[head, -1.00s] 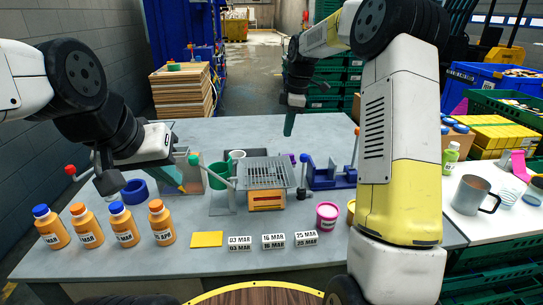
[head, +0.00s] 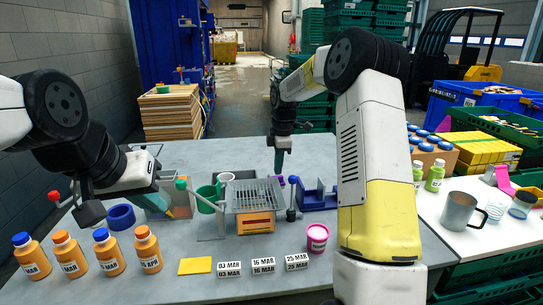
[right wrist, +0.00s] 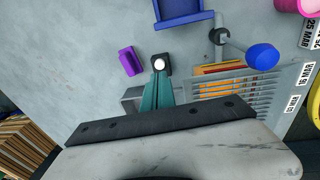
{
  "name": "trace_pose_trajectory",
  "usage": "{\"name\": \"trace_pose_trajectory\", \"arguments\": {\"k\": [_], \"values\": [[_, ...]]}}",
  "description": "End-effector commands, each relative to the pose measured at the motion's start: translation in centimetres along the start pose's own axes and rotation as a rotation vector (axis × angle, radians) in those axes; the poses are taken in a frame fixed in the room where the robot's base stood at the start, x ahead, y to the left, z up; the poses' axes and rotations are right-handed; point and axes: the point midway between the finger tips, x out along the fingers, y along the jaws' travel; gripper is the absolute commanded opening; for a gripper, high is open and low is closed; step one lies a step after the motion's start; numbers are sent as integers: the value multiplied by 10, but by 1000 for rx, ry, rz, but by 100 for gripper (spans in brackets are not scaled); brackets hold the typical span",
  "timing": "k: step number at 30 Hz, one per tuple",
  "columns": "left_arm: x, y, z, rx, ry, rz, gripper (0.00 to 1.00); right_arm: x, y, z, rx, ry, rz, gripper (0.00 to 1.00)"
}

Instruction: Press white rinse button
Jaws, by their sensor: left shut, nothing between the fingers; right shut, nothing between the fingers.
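The white round button (right wrist: 159,64) sits on a small black box in the right wrist view. My right gripper (right wrist: 159,80) is shut and empty, its teal fingertips pointing at the button and overlapping its lower edge in the picture. I cannot tell whether they touch it. In the head view my right gripper (head: 279,165) points down behind the metal grate; the button cannot be made out there. My left gripper (head: 173,203) is shut and empty over the left part of the table, beside the green cup (head: 206,198).
A lever with a blue ball (right wrist: 262,57) and a purple block (right wrist: 129,61) flank the button. The metal grate (head: 256,194) stands close by, and a blue holder (head: 318,196) is to its right. Several orange bottles (head: 147,250) line the front left.

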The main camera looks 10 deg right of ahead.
Motion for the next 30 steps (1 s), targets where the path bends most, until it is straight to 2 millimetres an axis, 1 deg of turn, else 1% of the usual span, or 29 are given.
{"name": "trace_pose_trajectory", "arguments": {"k": [1,3,6,9,12,15,25,30], "values": [[0,0,0,0,0,0,0,13,-1,0,-1,0,-5,0],[0,0,0,0,0,0,0,26,-1,0,-1,-1,-3,0],[0,0,0,0,0,0,0,43,-1,0,-2,-1,-2,0],[0,0,0,0,0,0,0,55,0,0,-2,-1,-2,0],[0,0,0,0,0,0,0,62,0,0,-1,-1,-1,0],[0,0,0,0,0,0,0,65,0,0,-1,-1,0,0],[0,0,0,0,0,0,0,66,0,0,-1,-1,0,0],[0,0,0,0,0,0,0,84,-2,1,1,0,-4,0]]}}
